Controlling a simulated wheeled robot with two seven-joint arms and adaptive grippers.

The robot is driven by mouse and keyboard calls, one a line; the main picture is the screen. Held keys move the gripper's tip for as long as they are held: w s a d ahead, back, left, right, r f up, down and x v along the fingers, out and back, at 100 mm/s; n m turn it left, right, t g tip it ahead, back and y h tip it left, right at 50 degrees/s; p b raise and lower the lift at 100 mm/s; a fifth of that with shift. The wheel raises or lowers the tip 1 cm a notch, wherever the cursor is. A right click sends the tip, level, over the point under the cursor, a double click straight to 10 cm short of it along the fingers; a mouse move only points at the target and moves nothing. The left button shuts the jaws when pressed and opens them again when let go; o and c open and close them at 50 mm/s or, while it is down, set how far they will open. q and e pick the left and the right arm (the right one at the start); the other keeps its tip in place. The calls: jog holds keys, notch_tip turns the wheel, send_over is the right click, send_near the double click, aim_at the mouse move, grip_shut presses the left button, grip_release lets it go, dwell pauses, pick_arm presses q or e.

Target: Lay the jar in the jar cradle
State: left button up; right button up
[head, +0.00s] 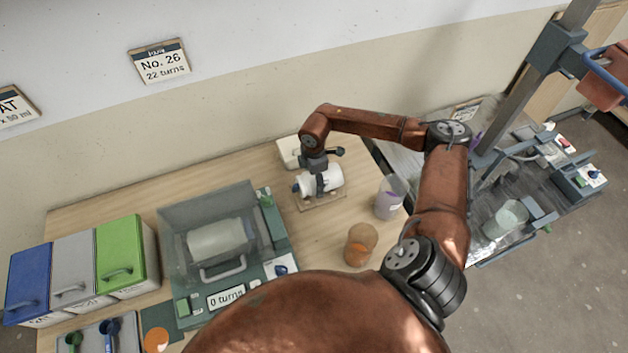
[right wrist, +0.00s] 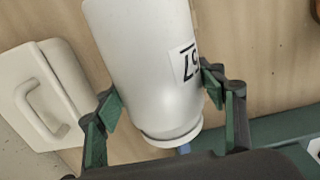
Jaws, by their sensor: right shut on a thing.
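The white jar (head: 332,177) lies roughly level at the back of the wooden bench, directly over the pale wooden jar cradle (head: 325,204). I cannot tell whether it rests on the cradle or hangs just above. My right gripper (head: 318,182) comes down from above and is shut on the jar's body. In the right wrist view the jar (right wrist: 145,55) sits between the two green-padded fingers (right wrist: 160,92), with a partly seen label on its side. The cradle is mostly hidden under the jar. My left gripper is not in view.
A white box (head: 287,151) stands close behind the jar. A green machine with a clear cover (head: 180,270) and a "0 turns" display is at left. A clear purple-tinted container (head: 388,200) and an orange-filled one (head: 359,250) stand at right. Coloured bins (head: 120,250) are far left.

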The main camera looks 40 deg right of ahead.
jog(key=shift+w+r, duration=0.1)
jog(key=o, duration=1.4)
jog(key=shift+o, duration=1.2)
notch_tip(320, 180, up, 12)
jog(key=shift+f, duration=0.1)
